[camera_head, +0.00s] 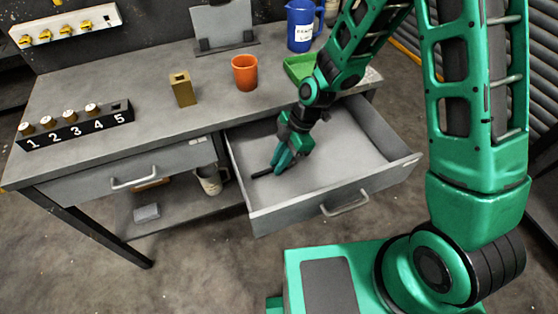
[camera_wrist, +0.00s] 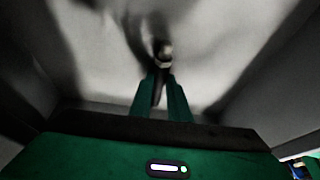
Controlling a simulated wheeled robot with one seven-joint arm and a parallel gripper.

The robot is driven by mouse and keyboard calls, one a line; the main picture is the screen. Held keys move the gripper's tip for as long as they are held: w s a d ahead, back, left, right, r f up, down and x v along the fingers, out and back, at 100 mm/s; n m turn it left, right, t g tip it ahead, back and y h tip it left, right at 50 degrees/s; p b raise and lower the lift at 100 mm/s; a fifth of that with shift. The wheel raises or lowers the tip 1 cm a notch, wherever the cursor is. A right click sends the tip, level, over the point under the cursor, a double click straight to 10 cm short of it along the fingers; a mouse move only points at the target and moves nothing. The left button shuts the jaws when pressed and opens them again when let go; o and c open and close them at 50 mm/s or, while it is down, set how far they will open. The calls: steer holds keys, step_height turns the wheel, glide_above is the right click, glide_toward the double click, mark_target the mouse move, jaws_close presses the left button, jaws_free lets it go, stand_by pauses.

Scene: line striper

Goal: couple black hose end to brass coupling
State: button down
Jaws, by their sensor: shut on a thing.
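My gripper (camera_head: 279,165) reaches down into the open drawer (camera_head: 324,193), low near its floor. Its green fingers are shut on a short black rod-like piece, which looks like the black hose end (camera_head: 262,174) and sticks out to the left of the fingertips. In the wrist view, the fingers (camera_wrist: 160,92) hold this dark piece (camera_wrist: 163,52), which has a paler band; part of it is hidden between them. I cannot tell if it touches the drawer floor. A brass-coloured upright block (camera_head: 183,91), seemingly the brass coupling, stands on the bench with a dark square opening on top.
An orange cup (camera_head: 244,73), a green tray (camera_head: 300,68) and a blue jug (camera_head: 301,27) stand behind the drawer. A black numbered rack (camera_head: 76,127) with several capped pieces is at the left. The drawer walls surround my gripper. The bench's front middle is clear.

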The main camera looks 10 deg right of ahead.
steer(key=c, duration=1.7)
jaws_free()
steer(key=shift+f, duration=0.1)
steer(key=shift+o, duration=0.2)
steer(key=s+v, duration=0.1)
steer(key=v, duration=0.9)
steer(key=shift+w+r, duration=0.4)
steer(key=shift+w, duration=0.05)
steer(key=shift+d, duration=0.15)
steer(key=s+d+r+m+h, duration=0.1)
steer(key=d+r+m, duration=0.25)
steer(key=d, duration=0.25)
steer(key=s+d+r+m+t+h, duration=0.1)
steer(key=s+d+r+m, duration=0.1)
steer(key=d+m, duration=0.35)
steer(key=s+d+r+m+h, duration=0.1)
steer(key=d+r+m, duration=0.2)
steer(key=d, duration=0.5)
steer(key=s+d+r+m, duration=0.3)
steer(key=s+d+m, duration=0.3)
steer(key=s+m, duration=0.1)
steer(key=s+d+r+m+h, duration=0.1)
steer(key=s+d+r+m, duration=0.2)
steer(key=s+d+m, duration=0.3)
steer(key=s+m, duration=0.2)
steer(key=s, duration=0.2)
steer(key=shift+s+d+m, duration=0.25)
steer(key=shift+s+m, duration=0.05)
